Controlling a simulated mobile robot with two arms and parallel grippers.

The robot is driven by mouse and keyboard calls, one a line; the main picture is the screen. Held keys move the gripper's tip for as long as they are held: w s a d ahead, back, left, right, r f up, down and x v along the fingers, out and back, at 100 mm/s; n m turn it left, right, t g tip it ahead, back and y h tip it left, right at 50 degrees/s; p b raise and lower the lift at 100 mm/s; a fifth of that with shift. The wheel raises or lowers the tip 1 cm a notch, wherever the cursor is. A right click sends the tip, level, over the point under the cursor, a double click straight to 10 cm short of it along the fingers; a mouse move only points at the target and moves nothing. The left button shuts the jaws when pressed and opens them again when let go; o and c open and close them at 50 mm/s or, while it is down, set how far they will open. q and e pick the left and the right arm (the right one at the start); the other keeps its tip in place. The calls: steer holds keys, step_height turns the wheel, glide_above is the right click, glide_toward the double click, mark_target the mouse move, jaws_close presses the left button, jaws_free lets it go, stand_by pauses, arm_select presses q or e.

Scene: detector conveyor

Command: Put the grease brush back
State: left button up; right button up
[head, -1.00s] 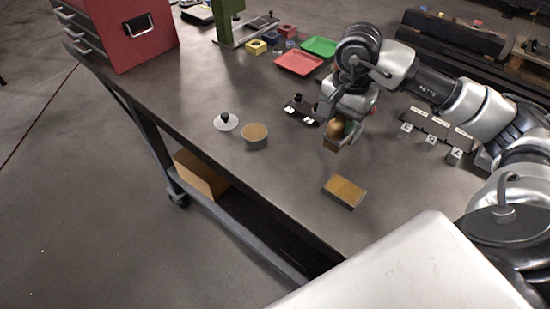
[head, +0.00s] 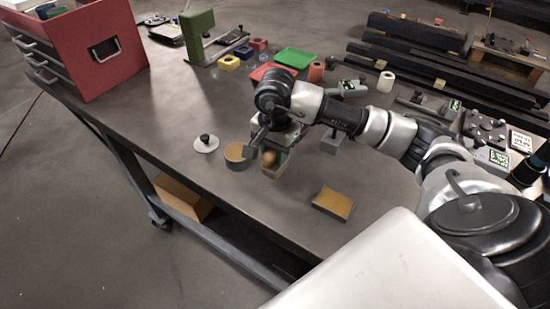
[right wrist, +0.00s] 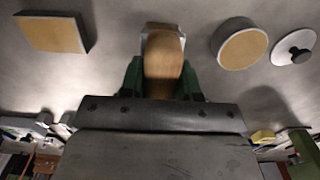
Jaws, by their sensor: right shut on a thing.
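My right gripper (head: 272,156) is shut on the grease brush, whose brown wooden handle (head: 268,159) shows just to the right of a round tin (head: 236,163). In the right wrist view the handle (right wrist: 163,62) sits between the green fingers of the gripper (right wrist: 162,82), with a pale end part (right wrist: 163,27) beyond it. The round tin also shows there (right wrist: 240,46), with a tan top, apart from the brush. I cannot tell how far the brush is above the table. My left gripper is out of view.
A pale knobbed lid (head: 206,144) lies left of the tin. A rectangular tan-topped block (head: 333,203) lies right of the brush, near the front edge. Red (head: 268,73) and green (head: 300,58) trays and a red toolbox (head: 95,45) stand farther back.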

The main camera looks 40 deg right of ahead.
mark_target(275, 164)
step_height(275, 164, down, 3)
steer(key=shift+s+f+p, duration=0.1)
steer(key=shift+f+p, duration=0.05)
steer(key=shift+p, duration=0.5)
steer(key=shift+f, duration=0.4)
steer(key=shift+f, duration=0.1)
steer(key=o, duration=0.4)
steer(key=shift+f, duration=0.1)
steer(key=o, duration=0.5)
